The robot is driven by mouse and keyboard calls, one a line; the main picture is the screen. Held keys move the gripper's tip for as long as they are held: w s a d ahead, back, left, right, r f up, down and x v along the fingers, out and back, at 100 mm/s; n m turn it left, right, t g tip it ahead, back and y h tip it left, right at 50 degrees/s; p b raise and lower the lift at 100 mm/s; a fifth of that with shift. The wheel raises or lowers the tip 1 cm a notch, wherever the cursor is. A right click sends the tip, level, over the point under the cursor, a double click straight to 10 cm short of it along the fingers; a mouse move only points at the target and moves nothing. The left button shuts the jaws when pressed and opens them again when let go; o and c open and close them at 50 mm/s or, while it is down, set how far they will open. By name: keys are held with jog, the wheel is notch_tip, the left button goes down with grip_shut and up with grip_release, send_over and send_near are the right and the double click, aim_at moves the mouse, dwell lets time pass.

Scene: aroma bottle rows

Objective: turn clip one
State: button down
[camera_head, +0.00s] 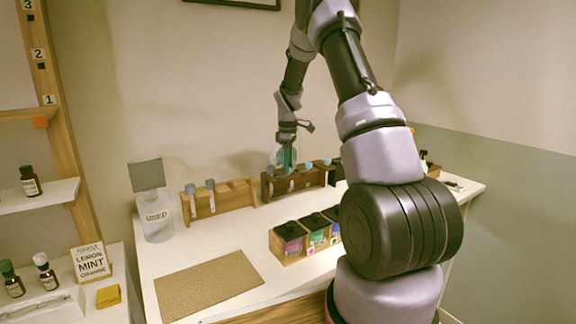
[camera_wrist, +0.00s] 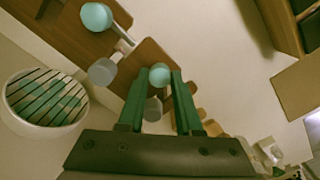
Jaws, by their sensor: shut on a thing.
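The wooden post (camera_head: 52,105) at the left carries number labels, and an orange clip (camera_head: 40,121) sits just below label 1. My gripper (camera_head: 286,165) is far to its right, at the dark wooden rack (camera_head: 322,178) by the back wall. In the wrist view, the green fingers of my gripper (camera_wrist: 155,95) are closed around a teal-topped stick (camera_wrist: 159,75). A grey knob (camera_wrist: 153,108) shows below the teal top between the fingers. The clip is not in the wrist view. Whether the stick is still in its rack slot I cannot tell.
A lighter rack (camera_head: 220,198) with grey-topped sticks stands left of the dark one. A USED jar (camera_head: 156,220), brown mat (camera_head: 210,284) and box of dark-lidded jars (camera_head: 305,236) share the table. A LEMON MINT ORANGE sign (camera_head: 91,262) and bottles (camera_head: 30,182) are at left.

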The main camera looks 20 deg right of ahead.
jog(key=m, duration=1.3)
jog(key=shift+w+m, duration=0.1)
jog(key=shift+m, duration=2)
jog(key=c, duration=0.6)
grip_release()
